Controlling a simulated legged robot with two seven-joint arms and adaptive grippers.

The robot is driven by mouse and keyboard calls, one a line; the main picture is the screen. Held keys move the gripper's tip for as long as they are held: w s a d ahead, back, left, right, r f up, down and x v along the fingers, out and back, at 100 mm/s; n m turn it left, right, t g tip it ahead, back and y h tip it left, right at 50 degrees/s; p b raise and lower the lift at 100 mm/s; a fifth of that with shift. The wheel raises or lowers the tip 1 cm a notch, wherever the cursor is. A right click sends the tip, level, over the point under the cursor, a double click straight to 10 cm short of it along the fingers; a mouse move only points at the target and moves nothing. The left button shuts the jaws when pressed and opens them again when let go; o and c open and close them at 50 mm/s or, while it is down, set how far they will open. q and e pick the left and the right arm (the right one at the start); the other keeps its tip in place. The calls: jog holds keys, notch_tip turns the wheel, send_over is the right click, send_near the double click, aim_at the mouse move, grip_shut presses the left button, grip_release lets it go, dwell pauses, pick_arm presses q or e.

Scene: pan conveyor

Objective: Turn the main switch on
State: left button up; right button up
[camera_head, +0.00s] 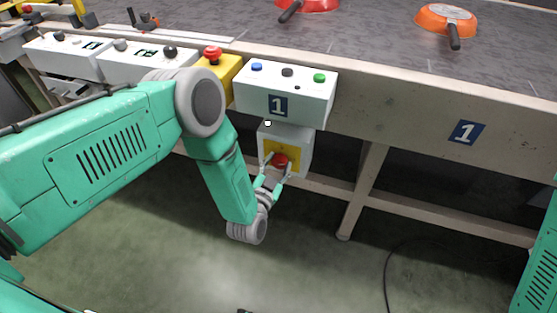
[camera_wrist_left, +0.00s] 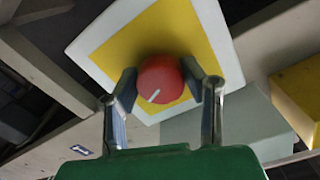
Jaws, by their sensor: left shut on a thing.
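The main switch is a red round knob (camera_head: 281,160) on a yellow plate (camera_head: 270,149) on the front of a white box (camera_head: 298,135) below the conveyor edge. My left gripper (camera_head: 277,168) reaches up to it with its two fingers on either side of the knob. In the left wrist view the red knob (camera_wrist_left: 160,80) sits between the two fingertips (camera_wrist_left: 168,88), and its white mark points to the lower left. The left gripper is shut on the knob. My right gripper is out of view; only a part of my right arm shows at the right edge.
A white control box (camera_head: 317,97) with blue, black and green buttons is above the switch. A red emergency button (camera_head: 213,54) on a yellow box is to its left. A table leg (camera_head: 361,190) stands to the right. Orange and red pans (camera_head: 447,18) lie on the conveyor.

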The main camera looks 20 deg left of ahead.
pick_arm(q)
jog(key=shift+s+f+m+p, duration=0.1)
jog(key=shift+f+m+p, duration=0.1)
jog(key=shift+m, duration=0.45)
jog(key=shift+s+f+m+p, duration=0.1)
jog(key=shift+m+p, duration=0.05)
jog(key=shift+m, duration=0.5)
jog(key=o, duration=1.1)
jog(key=shift+o, duration=0.2)
jog(key=shift+w, duration=0.1)
jog(key=shift+r, duration=0.1)
jog(key=s, duration=1.2)
jog(key=shift+a+r, duration=0.15)
jog(key=shift+a, duration=0.1)
